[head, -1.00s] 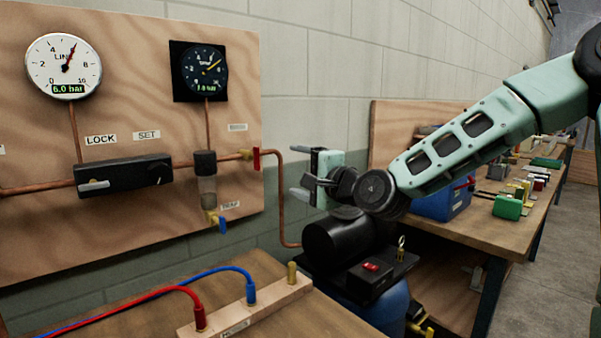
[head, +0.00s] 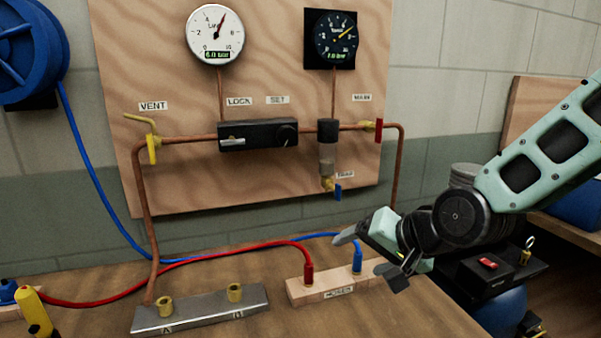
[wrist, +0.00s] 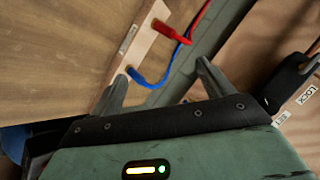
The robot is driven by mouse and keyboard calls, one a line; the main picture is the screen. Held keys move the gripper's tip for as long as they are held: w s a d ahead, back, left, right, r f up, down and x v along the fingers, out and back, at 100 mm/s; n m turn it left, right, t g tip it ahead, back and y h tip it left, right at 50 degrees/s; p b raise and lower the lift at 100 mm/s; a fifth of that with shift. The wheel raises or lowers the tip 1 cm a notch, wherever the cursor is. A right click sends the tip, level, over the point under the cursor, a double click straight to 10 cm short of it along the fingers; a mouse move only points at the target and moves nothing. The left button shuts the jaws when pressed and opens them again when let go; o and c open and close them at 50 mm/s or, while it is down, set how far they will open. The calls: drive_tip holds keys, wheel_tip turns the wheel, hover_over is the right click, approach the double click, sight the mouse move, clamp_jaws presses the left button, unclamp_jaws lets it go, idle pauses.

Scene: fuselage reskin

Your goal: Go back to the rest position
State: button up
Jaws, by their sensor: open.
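My gripper (head: 366,254) is in the right half of the head view, at the end of my pale green arm. Its two fingers are spread apart with nothing between them. It hangs by the right end of the wooden hose block (head: 325,287), close to the blue hose fitting (head: 357,262). I cannot tell the exact gap to them. In the wrist view the two fingertips (wrist: 160,82) are wide apart, with the blue fitting (wrist: 135,76) and red fitting (wrist: 160,28) of the block beyond them.
A plywood panel (head: 200,190) carries two gauges, copper pipe, a black regulator (head: 258,134) and a red MAIN valve handle (head: 379,130). A metal block (head: 200,308) lies on the bench at left. A compressor with a red switch (head: 488,262) stands at right. The bench front is clear.

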drive_tip(key=s+d+n+g+h, duration=0.1)
drive_tip(key=s+n, duration=0.4)
drive_tip(key=s, duration=0.7)
drive_tip(key=s+d+f+n+g+h, duration=0.1)
drive_tip(key=s+n+g+h, duration=0.3)
drive_tip(key=s, duration=0.8)
drive_tip(key=shift+d+f+n+g+p, duration=0.15)
drive_tip(key=shift+d+n+g+p, duration=0.15)
drive_tip(key=shift+n+g, duration=0.85)
drive_tip(key=shift+s+a, duration=0.1)
drive_tip(key=shift+c, duration=0.3)
